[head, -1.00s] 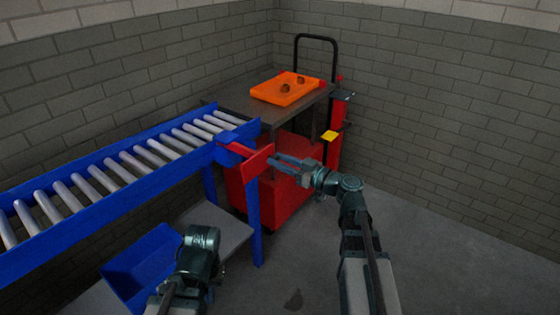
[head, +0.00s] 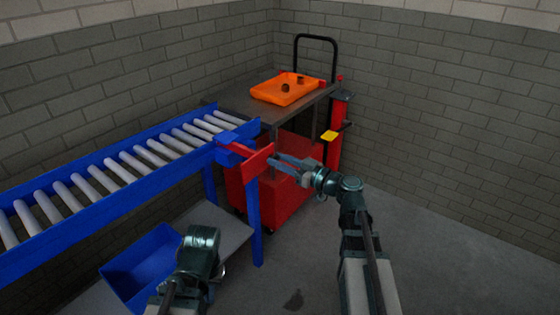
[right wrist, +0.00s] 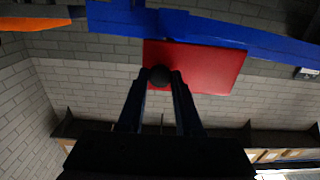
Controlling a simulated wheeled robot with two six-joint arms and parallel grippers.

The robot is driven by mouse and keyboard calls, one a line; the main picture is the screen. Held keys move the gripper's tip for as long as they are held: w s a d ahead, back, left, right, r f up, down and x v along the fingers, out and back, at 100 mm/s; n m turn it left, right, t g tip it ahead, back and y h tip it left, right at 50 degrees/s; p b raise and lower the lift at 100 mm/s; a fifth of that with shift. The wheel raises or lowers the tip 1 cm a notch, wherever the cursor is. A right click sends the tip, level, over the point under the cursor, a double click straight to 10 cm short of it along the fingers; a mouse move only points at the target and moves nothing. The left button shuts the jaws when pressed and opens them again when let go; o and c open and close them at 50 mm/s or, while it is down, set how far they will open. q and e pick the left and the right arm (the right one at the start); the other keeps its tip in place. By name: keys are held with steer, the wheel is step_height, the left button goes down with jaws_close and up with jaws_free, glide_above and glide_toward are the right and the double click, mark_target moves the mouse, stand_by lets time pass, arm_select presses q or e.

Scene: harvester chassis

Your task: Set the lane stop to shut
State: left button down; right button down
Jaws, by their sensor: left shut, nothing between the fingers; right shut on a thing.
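The lane stop is a red plate (head: 257,162) on a red bar, at the near right end of the blue roller conveyor (head: 120,170). In the right wrist view the red plate (right wrist: 215,68) hangs below a blue beam, with a round black knob (right wrist: 160,75) in front of it. My right gripper (head: 274,162) is at the plate's right side. Its fingers (right wrist: 161,82) are shut on the knob. My left gripper (head: 220,271) is low at the front, apart from the stop, by the blue bin; its fingers are mostly hidden.
A dark table (head: 228,95) behind the conveyor end holds an orange tray (head: 268,94) with small dark objects. A red cart body (head: 295,200) stands below it. A blue bin (head: 140,262) rests on a low grey shelf. The floor at right is clear.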

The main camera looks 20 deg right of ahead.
steer(key=x, duration=1)
steer(key=shift+w+a, duration=0.2)
steer(key=shift+w, duration=0.05)
steer(key=c, duration=0.7)
jaws_free()
steer(key=shift+o, duration=0.2)
steer(key=v, duration=1.4)
